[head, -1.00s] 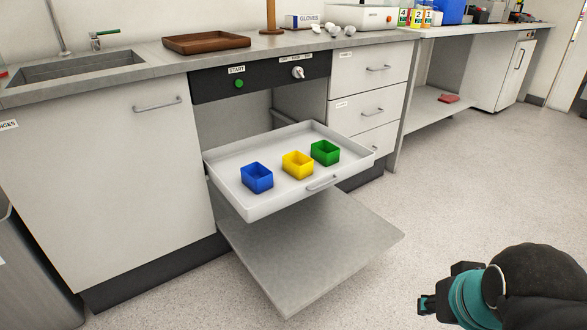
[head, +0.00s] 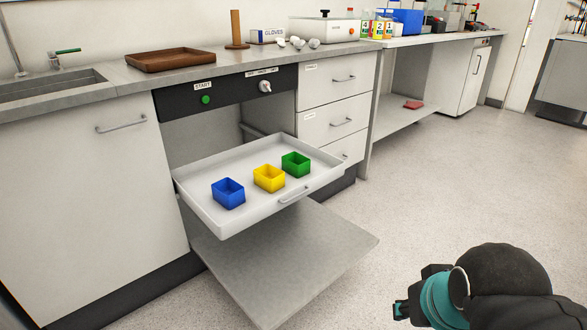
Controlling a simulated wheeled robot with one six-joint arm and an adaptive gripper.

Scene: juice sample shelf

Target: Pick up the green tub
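The green tub (head: 296,165) is a small open-topped box. It stands upright at the right of a row of tubs in the pulled-out white tray (head: 217,228). My gripper (head: 401,311) is at the lower right of the head view, well apart from the tray and the tub. Only part of its dark fingers shows beyond the teal wrist, and I cannot see whether they are open or shut. Nothing is visible held in it.
A yellow tub (head: 269,179) and a blue tub (head: 228,193) stand left of the green one. A lowered door panel (head: 300,262) juts out under the tray. A brown tray (head: 187,56) lies on the counter. The floor (head: 430,190) at right is clear.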

